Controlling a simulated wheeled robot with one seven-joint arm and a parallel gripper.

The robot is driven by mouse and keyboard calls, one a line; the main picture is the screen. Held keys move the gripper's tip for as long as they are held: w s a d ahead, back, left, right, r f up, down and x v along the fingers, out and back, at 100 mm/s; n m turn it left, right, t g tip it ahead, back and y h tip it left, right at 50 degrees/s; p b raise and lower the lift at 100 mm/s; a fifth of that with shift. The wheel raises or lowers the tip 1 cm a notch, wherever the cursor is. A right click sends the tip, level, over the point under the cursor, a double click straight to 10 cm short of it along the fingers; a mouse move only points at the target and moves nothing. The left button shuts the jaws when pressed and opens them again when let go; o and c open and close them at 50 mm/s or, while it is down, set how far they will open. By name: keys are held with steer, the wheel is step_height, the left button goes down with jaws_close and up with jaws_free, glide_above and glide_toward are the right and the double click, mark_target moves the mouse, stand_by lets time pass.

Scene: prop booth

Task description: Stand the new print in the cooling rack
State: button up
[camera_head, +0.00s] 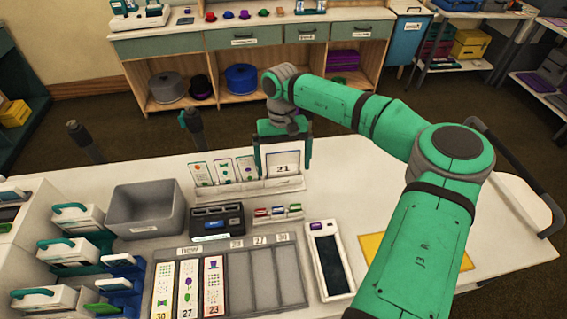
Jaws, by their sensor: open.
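A white rack (231,188) on the table holds several upright printed cards, the narrow ones (224,169) at left. A wider card marked 21 (283,168) stands at its right end. My gripper (283,163) points down there, open, with one finger on each side of this card; I cannot tell whether they touch it. A dark printer-like device (217,218) sits in front of the rack, with a pale strip (211,238) at its front edge. I cannot tell for sure which piece is the new print.
A grey slotted tray (266,278) in front holds several long printed strips (188,287) at left; its right slots are empty. A grey bin (146,210), small stamps (278,211), a tablet-like device (328,260) and a yellow sheet (373,247) are nearby. Handled devices (75,218) crowd the left.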

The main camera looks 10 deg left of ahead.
step_height(320, 180, up, 10)
steer(key=w, duration=0.1)
steer(key=shift+w+a+r, duration=0.25)
steer(key=shift+a, duration=0.05)
steer(key=shift+f, duration=0.1)
stand_by(0.7)
